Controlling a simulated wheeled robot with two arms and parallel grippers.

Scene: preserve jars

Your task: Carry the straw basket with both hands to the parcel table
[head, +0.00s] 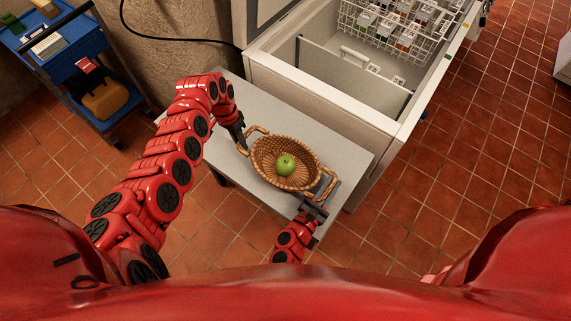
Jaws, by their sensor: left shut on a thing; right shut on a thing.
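The straw basket (262,158) is a brown woven oval with a loop handle at each end. A green apple (285,165) lies inside it. The basket is over a small grey table (352,150); I cannot tell whether it rests on the top or is held just above it. My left gripper (243,145) is shut on the basket's left handle. My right gripper (324,198) is shut on the basket's right handle, at the table's near right side. The fingertips are small and partly hidden. I cannot tell which table is the parcel table.
A white chest freezer (375,122) stands open behind the table, with a wire basket (405,30) of small packets inside. A blue cart (75,60) with boxes stands at the upper left. A black cable runs along the wall. Tiled floor (470,190) is clear at the right.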

